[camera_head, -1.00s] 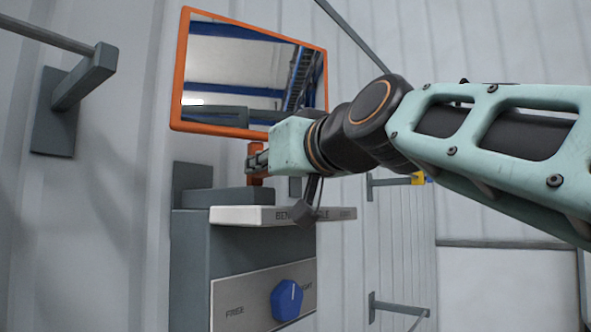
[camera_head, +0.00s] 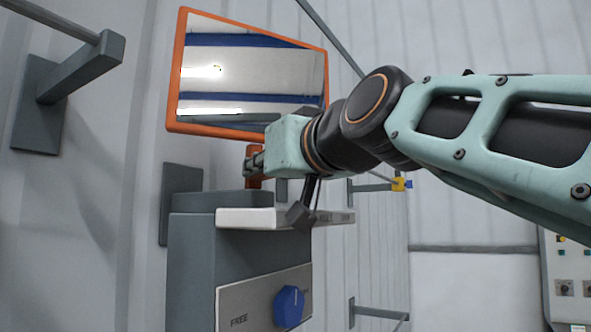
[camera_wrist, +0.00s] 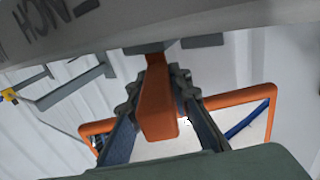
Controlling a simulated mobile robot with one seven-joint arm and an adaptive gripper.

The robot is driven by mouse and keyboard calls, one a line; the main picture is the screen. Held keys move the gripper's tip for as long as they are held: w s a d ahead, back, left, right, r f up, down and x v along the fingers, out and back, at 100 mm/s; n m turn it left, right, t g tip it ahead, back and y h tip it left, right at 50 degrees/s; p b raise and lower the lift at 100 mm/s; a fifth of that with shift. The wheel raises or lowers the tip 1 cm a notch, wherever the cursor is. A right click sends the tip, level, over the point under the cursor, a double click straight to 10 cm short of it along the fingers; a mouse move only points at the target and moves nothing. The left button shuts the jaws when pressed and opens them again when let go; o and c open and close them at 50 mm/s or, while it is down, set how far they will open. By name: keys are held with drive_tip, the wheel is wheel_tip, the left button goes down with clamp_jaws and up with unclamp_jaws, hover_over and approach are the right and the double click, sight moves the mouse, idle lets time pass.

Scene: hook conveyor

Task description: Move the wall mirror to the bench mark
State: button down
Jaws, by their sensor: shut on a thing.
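The wall mirror (camera_head: 250,75) has an orange frame and stands upright above the grey bench unit in the head view. Its frame also shows in the wrist view (camera_wrist: 232,97), behind the fingers. My gripper (camera_head: 254,162) is shut on the mirror's orange stem (camera_wrist: 157,105), one finger on each side. The bench unit (camera_head: 190,265) has a pale plate (camera_head: 250,218) on its front edge, just below my gripper. The plate's dark letters show partly in the wrist view (camera_wrist: 60,20). My wrist hides part of the plate, and I cannot tell whether the stem touches the unit.
A blue knob (camera_head: 288,306) sits on a panel marked FREE (camera_head: 238,308) below the plate. A grey wall bracket (camera_head: 80,75) sticks out at the left. Smaller brackets, one with a yellow and blue piece (camera_head: 402,184), and a control box (camera_head: 568,285) are at the right.

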drive_tip(key=c, duration=1.8)
unclamp_jaws()
drive_tip(key=shift+o, duration=0.2)
drive_tip(key=shift+s, duration=0.1)
drive_tip(key=v, duration=1.2)
